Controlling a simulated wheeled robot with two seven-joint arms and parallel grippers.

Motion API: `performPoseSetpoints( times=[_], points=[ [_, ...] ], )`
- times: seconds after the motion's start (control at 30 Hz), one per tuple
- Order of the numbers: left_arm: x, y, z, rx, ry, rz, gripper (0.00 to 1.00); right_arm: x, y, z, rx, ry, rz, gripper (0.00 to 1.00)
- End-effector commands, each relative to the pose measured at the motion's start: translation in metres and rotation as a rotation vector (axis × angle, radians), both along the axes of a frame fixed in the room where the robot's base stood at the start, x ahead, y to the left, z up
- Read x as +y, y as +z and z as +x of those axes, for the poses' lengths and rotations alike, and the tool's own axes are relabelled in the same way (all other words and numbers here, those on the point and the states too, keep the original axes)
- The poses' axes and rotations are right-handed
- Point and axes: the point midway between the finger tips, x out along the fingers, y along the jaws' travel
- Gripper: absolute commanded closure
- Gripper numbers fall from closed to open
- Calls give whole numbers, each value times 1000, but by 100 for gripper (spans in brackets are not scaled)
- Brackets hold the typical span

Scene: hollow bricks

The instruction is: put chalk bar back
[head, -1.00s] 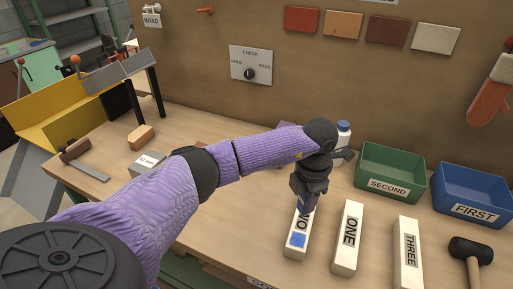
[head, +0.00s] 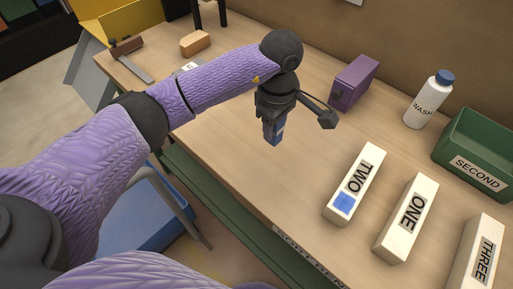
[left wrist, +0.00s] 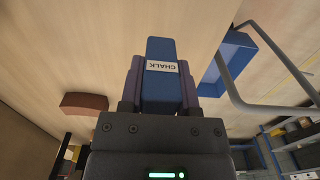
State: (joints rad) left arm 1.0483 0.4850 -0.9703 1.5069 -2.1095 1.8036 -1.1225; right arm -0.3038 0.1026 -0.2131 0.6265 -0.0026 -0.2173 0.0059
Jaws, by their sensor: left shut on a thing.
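The chalk bar is a blue bar with a white CHALK label. In the left wrist view the chalk bar (left wrist: 160,95) sits between the two fingers, label toward the camera. In the head view my left gripper (head: 272,137) is shut on it and points down above the bench, left of the white block TWO (head: 369,165). Only a small blue part of the bar shows there; the fingers hide the rest. My right gripper is not in view.
White blocks ONE (head: 408,213) and THREE (head: 483,262) stand right of TWO. A purple box (head: 353,82), a WASH bottle (head: 427,103) and a green SECOND bin (head: 476,160) stand at the back. A tan block (head: 195,43) lies far left. The bench middle is clear.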

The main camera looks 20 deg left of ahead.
Motion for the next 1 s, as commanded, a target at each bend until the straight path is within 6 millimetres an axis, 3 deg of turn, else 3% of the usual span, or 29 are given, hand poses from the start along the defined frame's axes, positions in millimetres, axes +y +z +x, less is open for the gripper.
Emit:
performPoseSetpoints(
  times=[0.03, 0.1, 0.4, 0.73, 0.77, 0.9, 1.0],
  points=[
    [0, -17, -1, 6, 0, -1, 100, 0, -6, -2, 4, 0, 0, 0],
    [0, -31, -1, 5, 2, 0, 100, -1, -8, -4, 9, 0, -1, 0],
    [0, -78, 0, 3, 4, -1, 100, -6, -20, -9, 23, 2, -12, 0],
    [1, -82, 0, 0, 4, 0, 100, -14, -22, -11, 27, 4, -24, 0],
    [1, -81, 0, 0, 4, 0, 55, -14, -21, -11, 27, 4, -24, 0],
    [0, -80, 0, 0, 4, 0, 26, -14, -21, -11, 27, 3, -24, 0],
    [0, -80, 0, 0, 4, 0, 24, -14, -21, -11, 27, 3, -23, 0]
  ],
)
